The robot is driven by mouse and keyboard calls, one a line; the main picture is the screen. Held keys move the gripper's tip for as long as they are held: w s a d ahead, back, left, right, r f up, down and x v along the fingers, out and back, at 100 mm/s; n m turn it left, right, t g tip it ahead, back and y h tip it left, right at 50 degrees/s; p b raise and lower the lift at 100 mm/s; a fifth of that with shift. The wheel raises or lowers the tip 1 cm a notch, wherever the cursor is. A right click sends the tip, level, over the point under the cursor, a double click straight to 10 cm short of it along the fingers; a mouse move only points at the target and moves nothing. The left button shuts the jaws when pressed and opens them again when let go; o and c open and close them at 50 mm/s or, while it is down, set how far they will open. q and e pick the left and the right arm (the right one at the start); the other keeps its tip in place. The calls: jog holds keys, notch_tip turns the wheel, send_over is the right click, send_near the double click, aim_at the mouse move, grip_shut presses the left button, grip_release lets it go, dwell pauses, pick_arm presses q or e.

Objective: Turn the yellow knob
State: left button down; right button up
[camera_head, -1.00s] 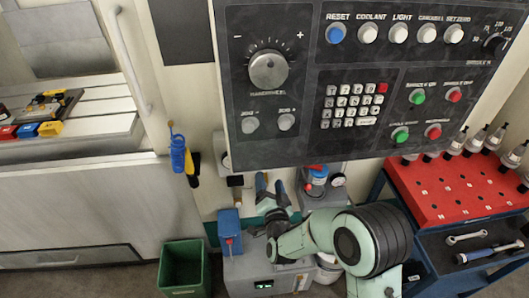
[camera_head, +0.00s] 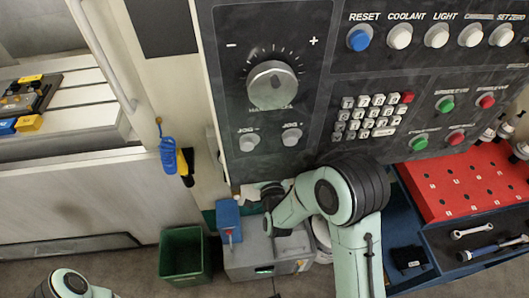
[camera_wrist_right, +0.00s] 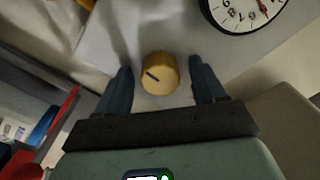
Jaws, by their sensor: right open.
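The yellow knob (camera_wrist_right: 159,73) shows in the right wrist view. It is round, with a dark slanted pointer mark on its face. My right gripper (camera_wrist_right: 161,68) is open, with one dark finger on each side of the knob and a visible gap on both sides. Whether the fingers reach around the knob in depth I cannot tell. In the head view the knob is not visible, and my right arm and the control panel hide most of that gripper. My left gripper is out of view; only a piece of its arm shows at the lower left.
A round gauge (camera_wrist_right: 250,8) is close by on the upper right in the wrist view. A blue-handled device (camera_head: 229,220), a green bin (camera_head: 185,255) and a red tool rack (camera_head: 465,180) are nearby.

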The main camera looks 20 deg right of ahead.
jog(key=shift+s, duration=0.1)
jog(key=c, duration=1.1)
jog(key=shift+o, duration=0.2)
jog(key=shift+r+n+b, duration=0.1)
jog(key=shift+n+b, duration=1.45)
jog(key=shift+n, duration=1.85)
